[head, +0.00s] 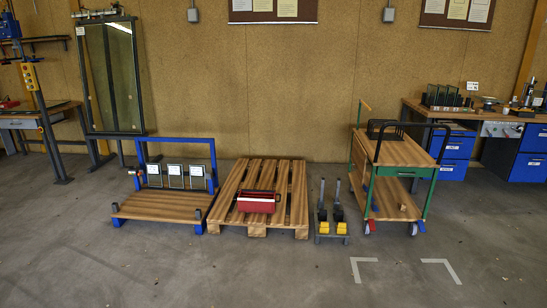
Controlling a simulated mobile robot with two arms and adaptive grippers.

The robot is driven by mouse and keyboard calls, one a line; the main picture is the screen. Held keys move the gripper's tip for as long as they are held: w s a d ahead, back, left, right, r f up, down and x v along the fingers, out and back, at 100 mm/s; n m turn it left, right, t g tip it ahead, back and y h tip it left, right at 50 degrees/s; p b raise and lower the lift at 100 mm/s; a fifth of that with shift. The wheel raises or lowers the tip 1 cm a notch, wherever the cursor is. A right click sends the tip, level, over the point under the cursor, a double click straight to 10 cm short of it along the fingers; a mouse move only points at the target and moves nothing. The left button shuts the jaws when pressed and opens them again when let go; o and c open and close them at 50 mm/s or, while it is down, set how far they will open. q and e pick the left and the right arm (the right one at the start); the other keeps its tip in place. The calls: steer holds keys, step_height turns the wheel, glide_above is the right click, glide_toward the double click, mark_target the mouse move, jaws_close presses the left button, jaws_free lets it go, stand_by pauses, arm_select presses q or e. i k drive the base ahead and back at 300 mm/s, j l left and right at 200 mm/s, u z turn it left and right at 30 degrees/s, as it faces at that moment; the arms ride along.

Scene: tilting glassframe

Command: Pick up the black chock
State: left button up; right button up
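A low grey stand (331,238) rests on the floor between the pallet and the trolley. Two small black pieces, which look like black chocks (338,213), sit on it, one on each side. In front of them on the same stand are two yellow blocks (341,228). Thin grey uprights rise behind the black pieces. The pieces are small in this view, so their exact shape is hard to tell. Neither of my grippers is in view.
A wooden pallet (292,216) carrying a red toolbox (258,203) stands left of the stand. A green-framed trolley (405,154) stands close on the right. A blue-framed rack (165,207) is farther left. The floor in front (250,275) is clear.

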mark_target(323, 215)
steer(key=i+u, duration=0.25)
steer(key=i, duration=3.6)
